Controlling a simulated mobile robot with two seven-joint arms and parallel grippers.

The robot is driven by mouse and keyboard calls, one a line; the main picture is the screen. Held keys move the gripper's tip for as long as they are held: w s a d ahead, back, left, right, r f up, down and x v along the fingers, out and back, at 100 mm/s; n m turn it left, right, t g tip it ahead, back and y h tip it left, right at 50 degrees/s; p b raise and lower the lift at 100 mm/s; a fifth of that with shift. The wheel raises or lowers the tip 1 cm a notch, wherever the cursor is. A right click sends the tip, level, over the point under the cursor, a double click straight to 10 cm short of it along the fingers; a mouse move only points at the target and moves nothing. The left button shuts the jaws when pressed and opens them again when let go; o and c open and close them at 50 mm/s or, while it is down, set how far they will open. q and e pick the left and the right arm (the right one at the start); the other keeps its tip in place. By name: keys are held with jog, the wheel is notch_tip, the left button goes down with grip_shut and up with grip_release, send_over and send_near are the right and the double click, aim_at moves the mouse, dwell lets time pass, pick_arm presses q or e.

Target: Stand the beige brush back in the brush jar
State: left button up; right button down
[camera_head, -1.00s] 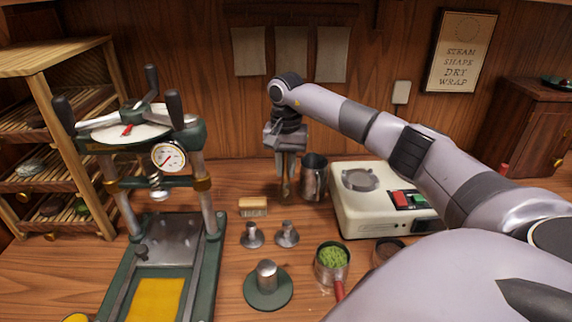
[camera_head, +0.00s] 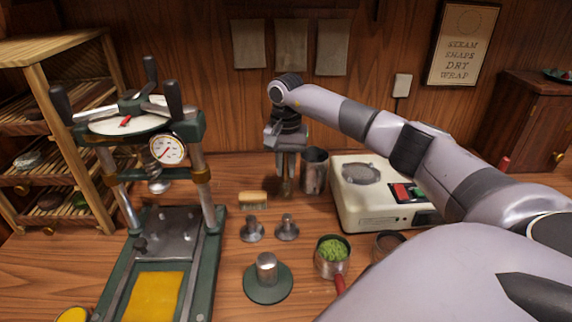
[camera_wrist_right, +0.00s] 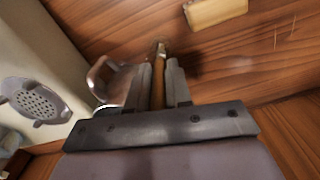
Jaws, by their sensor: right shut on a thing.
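My right gripper (camera_head: 287,166) is shut on a slim upright brush (camera_head: 287,187) with a tan-brown handle. The handle (camera_wrist_right: 158,82) shows between the two fingers in the right wrist view. In the head view the brush's lower end is close to the table; I cannot tell whether it touches. The brush jar (camera_head: 314,172), a grey metal cup, stands just right of the gripper; it also shows left of the fingers in the wrist view (camera_wrist_right: 112,82). The brush is beside the jar, not in it. My left gripper is out of view.
A wooden block with pale bristles (camera_head: 253,200) lies left of the gripper. Two metal knobs (camera_head: 252,230) (camera_head: 287,228) stand in front. A cream appliance (camera_head: 385,205) is right of the jar, a press (camera_head: 165,230) at left. A green-filled pot (camera_head: 333,256) is nearer.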

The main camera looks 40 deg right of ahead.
dwell(0.4)
jog(key=c, duration=1)
grip_release()
jog(key=shift+o, duration=0.2)
notch_tip(320, 180, up, 7)
jog(key=shift+r+b, duration=0.1)
jog(key=shift+b, duration=0.25)
